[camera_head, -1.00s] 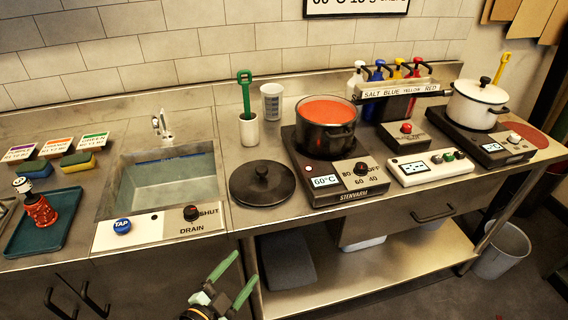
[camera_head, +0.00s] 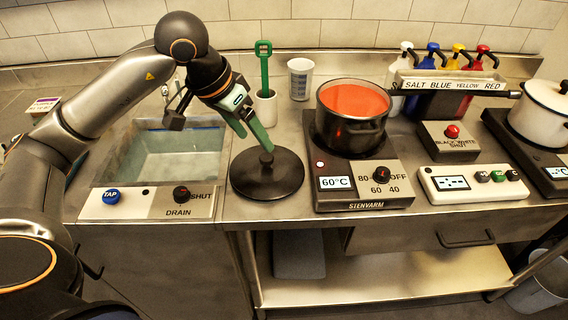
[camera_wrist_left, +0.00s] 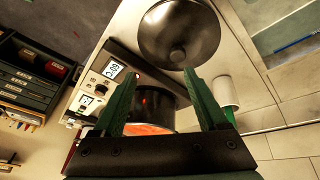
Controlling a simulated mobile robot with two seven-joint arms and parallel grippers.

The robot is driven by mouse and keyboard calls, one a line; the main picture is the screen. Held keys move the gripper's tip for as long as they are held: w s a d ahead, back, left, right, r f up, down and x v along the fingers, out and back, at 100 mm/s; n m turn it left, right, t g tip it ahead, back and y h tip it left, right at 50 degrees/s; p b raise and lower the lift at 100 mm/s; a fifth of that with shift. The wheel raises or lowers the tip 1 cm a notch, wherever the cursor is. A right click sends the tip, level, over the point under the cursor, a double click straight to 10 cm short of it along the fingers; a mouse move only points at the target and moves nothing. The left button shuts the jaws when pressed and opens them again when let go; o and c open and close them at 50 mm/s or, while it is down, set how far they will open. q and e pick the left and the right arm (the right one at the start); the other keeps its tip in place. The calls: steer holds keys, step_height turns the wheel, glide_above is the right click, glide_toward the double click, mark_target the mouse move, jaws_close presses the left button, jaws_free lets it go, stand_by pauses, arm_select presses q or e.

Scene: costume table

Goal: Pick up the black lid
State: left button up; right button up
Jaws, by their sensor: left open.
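The black lid (camera_head: 250,184) lies flat on the steel counter between the sink and the red-filled pot, its round knob (camera_head: 266,159) upward. My left gripper (camera_head: 256,143) hangs over the lid with its green fingers apart and pointing down toward the knob. In the head view the fingertips are close to the knob; whether they touch it is hard to tell. In the left wrist view the lid (camera_wrist_left: 160,48) shows whole beyond the open fingertips (camera_wrist_left: 160,73), and nothing is between the fingers. My right gripper is not in view.
Close behind the gripper stands a white cup (camera_head: 264,108) with a green-handled tool (camera_head: 263,65). The pot (camera_head: 352,132) on its warmer (camera_head: 362,187) is right of the lid. The sink (camera_head: 178,150) is to the left, with the drain panel (camera_head: 150,202) in front.

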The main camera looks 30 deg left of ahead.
arm_select(q)
steer(key=a, duration=0.2)
steer(key=y, duration=0.1)
glide_above(265, 157)
steer(key=s, duration=0.3)
steer(key=shift+m, duration=0.3)
steer(key=f, duration=0.5)
steer(key=shift+w+a+f, duration=0.2)
steer(key=shift+a+f, duration=0.05)
steer(key=shift+w+p+x, duration=0.15)
steer(key=shift+p+x, duration=0.15)
steer(key=shift+x, duration=1.05)
steer(key=shift+w+p+x, duration=0.1)
steer(key=shift+p+x, duration=0.2)
steer(key=shift+x, duration=1.05)
steer(key=shift+r, duration=0.1)
steer(key=shift+c, duration=0.2)
jaws_close()
steer(key=shift+w+r, duration=0.1)
